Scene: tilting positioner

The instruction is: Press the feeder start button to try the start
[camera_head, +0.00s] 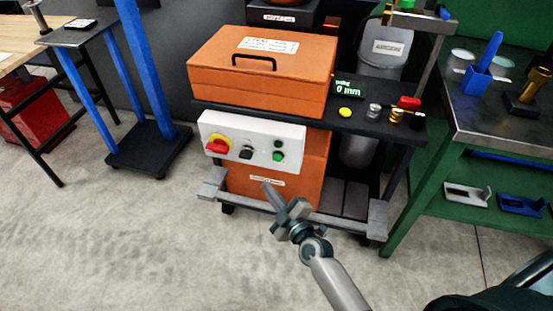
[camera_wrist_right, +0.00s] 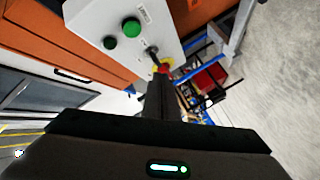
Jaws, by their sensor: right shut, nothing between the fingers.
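A white control panel (camera_head: 262,130) is on the front of the orange machine. Near its right end are a larger bright green button (camera_head: 277,156) and a smaller dark green round piece (camera_head: 278,144) above it. Both also show in the right wrist view, the bright green button (camera_wrist_right: 131,27) and the dark one (camera_wrist_right: 110,42). Their labels are too small to read. My right gripper (camera_head: 267,186) is shut and empty, below the panel in the head view and apart from the green button. Its fingers (camera_wrist_right: 161,80) overlap the red-yellow knob in the wrist view. My left gripper is out of view.
An orange lidded box (camera_head: 262,75) stands above on the dark top (camera_head: 370,120). A grey rail (camera_head: 340,218) runs low in front.

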